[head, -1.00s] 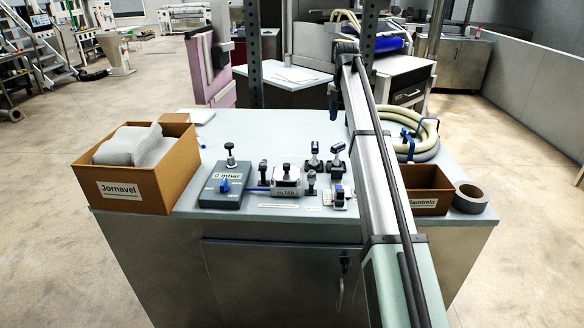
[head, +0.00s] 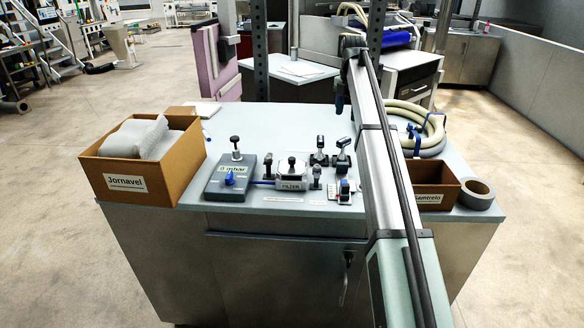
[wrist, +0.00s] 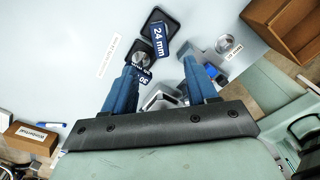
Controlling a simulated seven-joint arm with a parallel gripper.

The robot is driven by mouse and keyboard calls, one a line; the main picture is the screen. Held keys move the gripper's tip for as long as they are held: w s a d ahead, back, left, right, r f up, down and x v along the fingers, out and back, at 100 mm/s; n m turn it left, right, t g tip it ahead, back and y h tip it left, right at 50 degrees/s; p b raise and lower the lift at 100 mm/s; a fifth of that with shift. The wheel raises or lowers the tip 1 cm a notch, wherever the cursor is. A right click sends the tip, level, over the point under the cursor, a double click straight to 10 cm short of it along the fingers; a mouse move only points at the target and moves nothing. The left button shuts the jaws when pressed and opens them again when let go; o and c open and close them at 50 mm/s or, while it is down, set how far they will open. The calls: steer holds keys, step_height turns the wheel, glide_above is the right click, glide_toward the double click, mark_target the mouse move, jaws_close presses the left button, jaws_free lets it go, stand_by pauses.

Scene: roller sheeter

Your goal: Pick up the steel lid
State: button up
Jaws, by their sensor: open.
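The steel lid (head: 291,166), with a black knob on top, sits on the small box labelled FILTER (head: 290,183) near the front of the bench in the head view. My gripper (wrist: 163,70) is open, with two blue fingers apart and nothing clearly held. In the wrist view a tool marked 24 mm (wrist: 160,38) lies past the fingertips. Shiny metal shows between the fingers; I cannot tell whether it is the lid.
A grey gauge box (head: 230,183) stands left of the filter box, joined by a blue tube. Several black-handled tools (head: 319,152) stand close on its right. Cardboard boxes (head: 145,184) (head: 432,190), coiled hoses (head: 430,125) and a tape roll (head: 476,194) lie farther out. The bench's back middle is clear.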

stand_by(0.4)
step_height(320, 180, up, 3)
steer(key=m, duration=0.6)
glide_above(293, 158)
steer(key=f, duration=0.7)
steer(key=shift+s+f, duration=0.25)
steer(key=shift+s, duration=0.05)
steer(key=shift+w+f, duration=0.15)
steer(key=shift+f, duration=1.35)
steer(key=shift+w+f, duration=0.1)
steer(key=shift+f, duration=1.35)
steer(key=shift+c, duration=0.5)
